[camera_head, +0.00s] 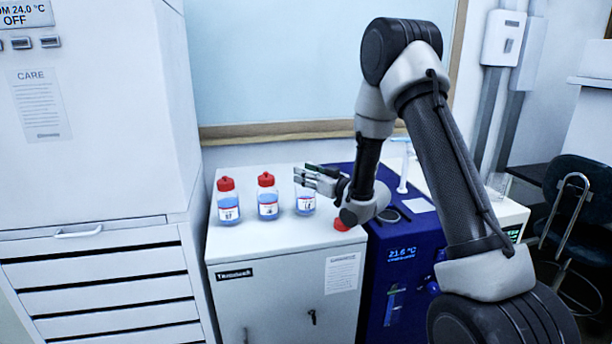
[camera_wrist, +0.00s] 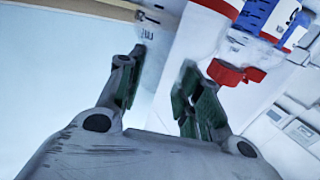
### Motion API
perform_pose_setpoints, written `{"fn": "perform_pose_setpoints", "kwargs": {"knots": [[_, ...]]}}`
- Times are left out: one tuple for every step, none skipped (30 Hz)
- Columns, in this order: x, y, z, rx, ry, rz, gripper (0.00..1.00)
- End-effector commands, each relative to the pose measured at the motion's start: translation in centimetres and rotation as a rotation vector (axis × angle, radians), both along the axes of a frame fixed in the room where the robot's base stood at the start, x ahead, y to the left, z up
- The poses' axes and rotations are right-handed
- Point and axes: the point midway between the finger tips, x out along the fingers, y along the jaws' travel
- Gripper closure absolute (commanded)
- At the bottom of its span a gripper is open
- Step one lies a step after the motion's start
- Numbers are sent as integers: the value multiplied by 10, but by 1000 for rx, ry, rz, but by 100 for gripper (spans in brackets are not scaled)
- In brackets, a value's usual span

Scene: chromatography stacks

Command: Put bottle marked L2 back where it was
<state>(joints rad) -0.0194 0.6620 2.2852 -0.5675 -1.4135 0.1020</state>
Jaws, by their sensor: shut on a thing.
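The left bottle (camera_head: 228,207) and middle bottle (camera_head: 268,203) show red caps. The right bottle (camera_head: 305,205) has its top hidden by my gripper (camera_head: 303,177), which reaches in from the right at cap height. The labels are too small to read surely, so I cannot tell which is L2. In the wrist view, my gripper (camera_wrist: 162,88) has its green-padded fingers apart, and what they hold is not clear there. A red-capped blue bottle (camera_wrist: 265,20) shows beyond the right finger.
A red round thing (camera_head: 341,225) shows under my wrist at the cabinet's right edge. A blue instrument (camera_head: 400,260) stands against that side. A tall white unit (camera_head: 90,120) stands left. The cabinet top's front strip is clear.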

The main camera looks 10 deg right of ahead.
Motion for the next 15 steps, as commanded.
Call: {"fn": "perform_pose_setpoints", "kwargs": {"knots": [[0, 0, 1, 1, -1, 0, 100], [0, 0, 1, 1, -1, 0, 100], [0, 0, 0, 1, -1, 0, 100], [0, 0, -1, 1, -1, 0, 100], [0, 0, -2, 0, 0, 0, 100], [0, 0, -3, -1, 1, 0, 63], [0, 0, -2, 0, 0, 0, 58], [0, 0, -2, 0, 0, 0, 52], [0, 0, -2, 0, 0, 0, 45], [0, 0, -2, 0, 0, 0, 43], [0, 0, -2, 0, 0, 0, 43], [0, 0, -2, -1, 1, 0, 43], [0, 0, -2, -1, 1, 0, 43], [0, 0, -2, -1, 1, 0, 43], [0, 0, -2, -1, 1, 0, 43]]}}
